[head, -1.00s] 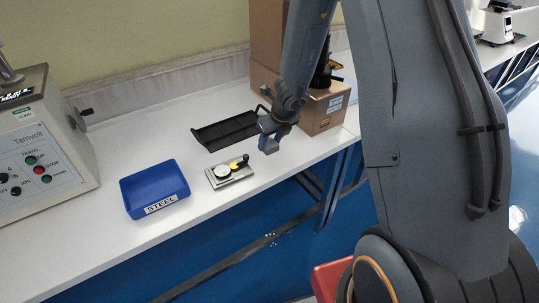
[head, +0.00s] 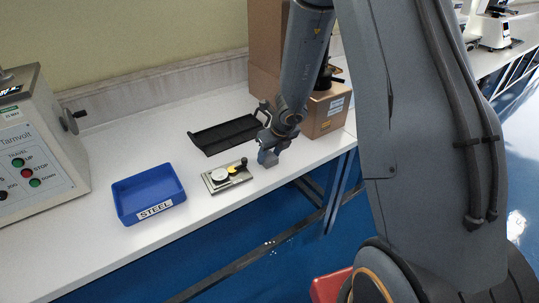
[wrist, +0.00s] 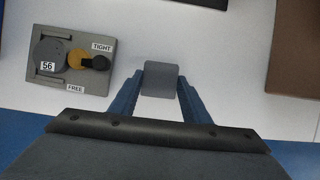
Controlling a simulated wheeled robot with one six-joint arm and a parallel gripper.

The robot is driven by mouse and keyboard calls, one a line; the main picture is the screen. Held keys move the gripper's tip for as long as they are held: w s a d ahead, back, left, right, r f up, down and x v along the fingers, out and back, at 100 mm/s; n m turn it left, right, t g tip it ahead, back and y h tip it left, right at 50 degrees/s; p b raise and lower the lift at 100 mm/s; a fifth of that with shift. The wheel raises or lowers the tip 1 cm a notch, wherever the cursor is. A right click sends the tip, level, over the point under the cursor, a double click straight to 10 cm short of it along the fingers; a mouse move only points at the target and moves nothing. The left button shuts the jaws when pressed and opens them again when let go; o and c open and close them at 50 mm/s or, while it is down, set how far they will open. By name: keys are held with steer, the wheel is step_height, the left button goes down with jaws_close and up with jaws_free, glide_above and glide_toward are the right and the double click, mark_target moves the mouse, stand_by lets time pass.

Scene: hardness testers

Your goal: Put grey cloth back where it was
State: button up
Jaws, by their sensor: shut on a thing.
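My gripper (head: 268,157) is low over the white bench near its front edge, to the right of a small clamp plate.
The clamp plate (wrist: 92,87) holds a grey disc marked 56, with a black-knobbed lever between TIGHT and FREE labels. A blue STEEL tray (head: 149,192) stands left. A black tray (head: 226,134) lies behind, a cardboard box (head: 326,112) right.

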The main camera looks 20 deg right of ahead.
steer(key=o, duration=1)
steer(key=shift+r, duration=0.1)
steer(key=p+v, duration=0.6)
steer(key=v, duration=0.5)
steer(key=s+r+n, duration=0.3)
steer(key=s+n, duration=0.3)
steer(key=n, duration=0.4)
steer(key=s+a+r+n+g+h, duration=0.1)
steer(key=s+r+n, duration=0.3)
steer(key=s+n, duration=0.3)
steer(key=s+r+n+g, duration=0.1)
steer(key=s+r+n, duration=0.2)
steer(key=s+n, duration=0.4)
steer(key=shift+s+a+r+n, duration=0.1)
steer(key=shift+n, duration=1.3)
steer(key=shift+a+r+n, duration=0.1)
steer(key=shift+a+n, duration=0.05)
steer(key=shift+n, duration=1.25)
steer(key=shift+s+a+r+n, duration=0.1)
steer(key=shift+n, duration=1.3)
